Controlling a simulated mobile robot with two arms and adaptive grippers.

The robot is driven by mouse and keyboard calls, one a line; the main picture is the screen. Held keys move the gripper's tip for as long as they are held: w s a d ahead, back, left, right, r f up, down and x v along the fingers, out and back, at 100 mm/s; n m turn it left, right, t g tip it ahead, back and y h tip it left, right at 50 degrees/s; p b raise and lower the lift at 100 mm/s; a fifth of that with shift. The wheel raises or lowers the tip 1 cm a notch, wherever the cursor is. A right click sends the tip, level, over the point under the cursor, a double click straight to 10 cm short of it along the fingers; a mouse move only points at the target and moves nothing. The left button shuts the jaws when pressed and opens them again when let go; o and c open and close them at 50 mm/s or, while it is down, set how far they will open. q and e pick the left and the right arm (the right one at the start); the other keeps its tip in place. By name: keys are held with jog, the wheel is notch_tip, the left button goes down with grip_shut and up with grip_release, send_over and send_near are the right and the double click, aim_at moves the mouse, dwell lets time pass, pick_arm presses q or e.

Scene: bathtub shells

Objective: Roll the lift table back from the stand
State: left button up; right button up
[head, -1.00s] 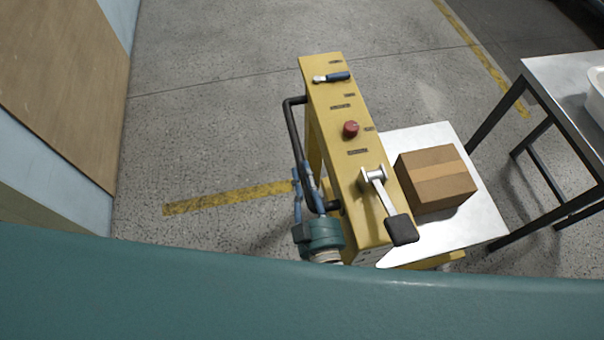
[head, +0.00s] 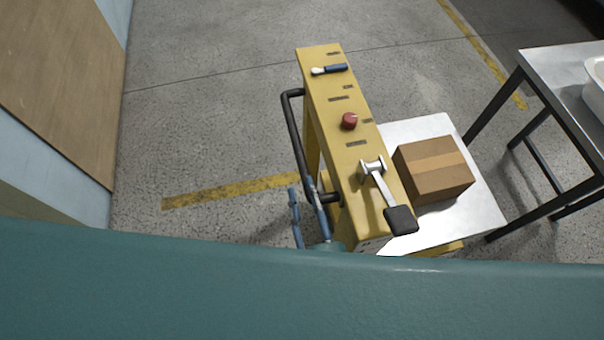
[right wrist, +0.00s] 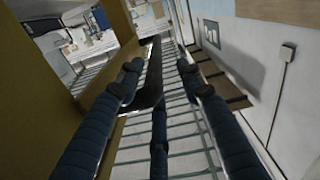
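The yellow lift table (head: 330,95) stands upright at the centre of the head view, with a red knob, a lever and a black push handle (head: 293,130) on its left side. A cardboard box (head: 433,170) sits on its pale platform (head: 478,215). The stand (head: 560,70) is just right of the platform. My right gripper (head: 304,193) is open at the handle's lower end; its body is mostly hidden behind my teal front. In the right wrist view the open fingers (right wrist: 159,68) have the dark handle bar between them, with gaps visible. My left gripper is not in view.
A white shell (head: 595,90) rests on the stand. A wall with a brown board (head: 60,80) runs along the left. Open concrete floor (head: 210,90) lies left of and beyond the lift table. Yellow lines mark the floor.

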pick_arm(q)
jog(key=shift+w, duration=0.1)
pick_arm(e)
jog(key=v, duration=0.5)
jog(key=shift+s, duration=0.1)
dwell(0.3)
notch_tip(320, 180, down, 11)
jog(key=a+n+g+y, duration=0.1)
jog(key=a+n+g, duration=0.2)
jog(key=s+d+f+m+g+h+b, duration=0.1)
jog(key=s+d+f+g, duration=0.15)
jog(key=f, duration=0.55)
jog(key=s+d+f+g+h, duration=0.15)
jog(key=d+f, duration=0.25)
jog(key=f, duration=0.5)
pick_arm(q)
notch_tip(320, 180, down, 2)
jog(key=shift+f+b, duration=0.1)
jog(key=shift+b, duration=0.5)
pick_arm(e)
jog(key=s+d+f+m+g+h, duration=0.4)
jog(key=s+d+f+g, duration=0.5)
jog(key=s+d+f, duration=1.1)
jog(key=shift+f+m, duration=0.2)
jog(key=shift+m, duration=0.5)
